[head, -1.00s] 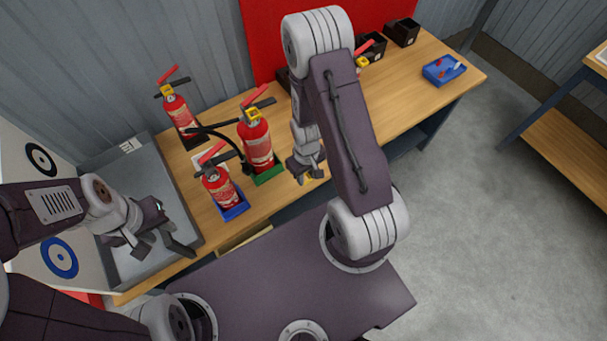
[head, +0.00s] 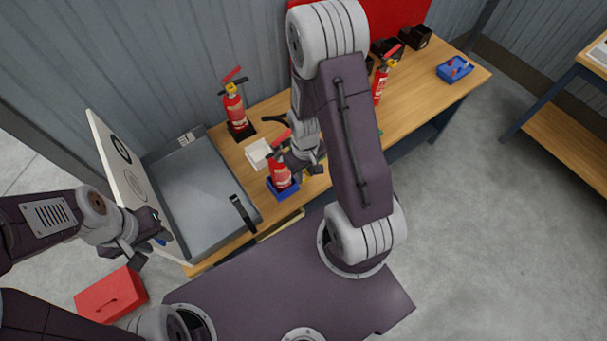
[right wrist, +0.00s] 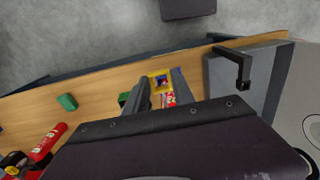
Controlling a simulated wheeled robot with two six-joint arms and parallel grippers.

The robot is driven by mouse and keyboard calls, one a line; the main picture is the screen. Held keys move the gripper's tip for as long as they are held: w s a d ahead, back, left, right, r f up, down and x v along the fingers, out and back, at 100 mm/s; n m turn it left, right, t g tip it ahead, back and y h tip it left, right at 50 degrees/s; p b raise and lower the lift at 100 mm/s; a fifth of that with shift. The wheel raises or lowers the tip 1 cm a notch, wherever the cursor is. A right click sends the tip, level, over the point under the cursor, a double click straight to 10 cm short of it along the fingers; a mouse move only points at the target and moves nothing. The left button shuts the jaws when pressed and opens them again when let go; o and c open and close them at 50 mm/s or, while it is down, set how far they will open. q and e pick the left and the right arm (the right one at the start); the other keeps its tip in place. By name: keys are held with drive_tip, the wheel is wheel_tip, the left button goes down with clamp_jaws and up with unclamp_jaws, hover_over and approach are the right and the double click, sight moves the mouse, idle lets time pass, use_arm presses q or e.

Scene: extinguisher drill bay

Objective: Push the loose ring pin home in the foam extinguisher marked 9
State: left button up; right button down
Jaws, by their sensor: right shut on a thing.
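A small red extinguisher (head: 279,173) stands upright in a blue holder (head: 284,190) near the bench's front edge. My right gripper (head: 303,168) is beside its upper part, shut on it as far as I can tell. In the right wrist view a red body with a pale label (right wrist: 169,99) shows between the fingers. Another red extinguisher (head: 235,110) stands at the back left in a black holder. The taller extinguisher is mostly hidden behind my right arm. No number 9 or ring pin is readable. My left gripper (head: 132,250) is empty, its fingers apart, left of the bench.
A grey tray (head: 200,190) with a black bar fills the bench's left end. A white target board stands beside it. A further extinguisher (head: 380,84) and a blue tray (head: 455,68) are to the right. A red box (head: 111,294) lies on the floor.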

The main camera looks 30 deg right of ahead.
drive_tip(key=shift+w+a, duration=0.45)
drive_tip(key=shift+a, duration=0.05)
drive_tip(key=shift+w, duration=0.2)
use_arm(q)
drive_tip(key=shift+a+r+p, duration=0.2)
drive_tip(key=shift+a+p, duration=0.1)
use_arm(e)
drive_tip(key=w, duration=0.9)
drive_tip(key=shift+a, duration=0.2)
drive_tip(key=shift+w, duration=0.1)
idle(0.6)
use_arm(q)
drive_tip(key=shift+r+p, duration=0.3)
idle(3.9)
